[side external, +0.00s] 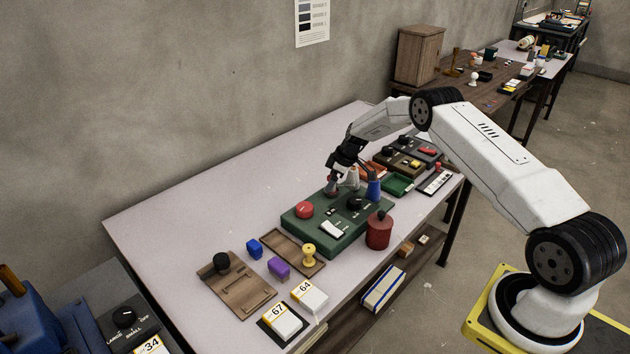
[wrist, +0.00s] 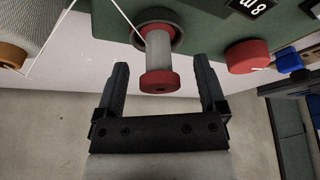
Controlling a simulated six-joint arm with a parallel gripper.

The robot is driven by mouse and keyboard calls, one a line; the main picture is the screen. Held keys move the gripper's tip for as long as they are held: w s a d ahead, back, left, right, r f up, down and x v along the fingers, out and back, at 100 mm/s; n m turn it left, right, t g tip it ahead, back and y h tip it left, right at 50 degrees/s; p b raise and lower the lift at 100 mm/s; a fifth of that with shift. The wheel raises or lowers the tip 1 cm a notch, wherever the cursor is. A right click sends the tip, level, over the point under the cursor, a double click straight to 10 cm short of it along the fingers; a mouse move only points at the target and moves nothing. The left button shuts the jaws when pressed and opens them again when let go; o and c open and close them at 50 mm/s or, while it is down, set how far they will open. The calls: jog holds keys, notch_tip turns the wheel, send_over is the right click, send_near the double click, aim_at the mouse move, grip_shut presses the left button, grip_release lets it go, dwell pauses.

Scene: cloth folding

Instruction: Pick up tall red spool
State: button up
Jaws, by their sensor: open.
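The tall red spool (wrist: 158,50) has red flanges and a pale grey middle. In the wrist view it sits between my gripper's two dark fingers (wrist: 162,63), with a visible gap on each side. Its far end stands in a dark ring on the green panel (wrist: 220,20). In the side view my gripper (side external: 342,180) is low over the back of the green panel (side external: 300,228), and the fingers partly hide the spool. My gripper is open and holds nothing.
A round red knob (wrist: 248,57) is right of the spool in the wrist view. In the side view, a blue cylinder (side external: 374,189) stands close by my gripper. A dark red canister (side external: 379,232) stands by the panel's front corner. The table's left rear is clear.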

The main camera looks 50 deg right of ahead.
dwell(0.3)
grip_shut()
jog(key=shift+r, duration=0.2)
jog(key=shift+r, duration=0.45)
jog(key=s+a+r, duration=0.4)
jog(key=s+r, duration=0.7)
jog(key=s, duration=0.2)
jog(key=shift+s+a+r, duration=0.15)
jog(key=shift+s+r, duration=0.05)
jog(key=shift+r, duration=0.2)
dwell(0.4)
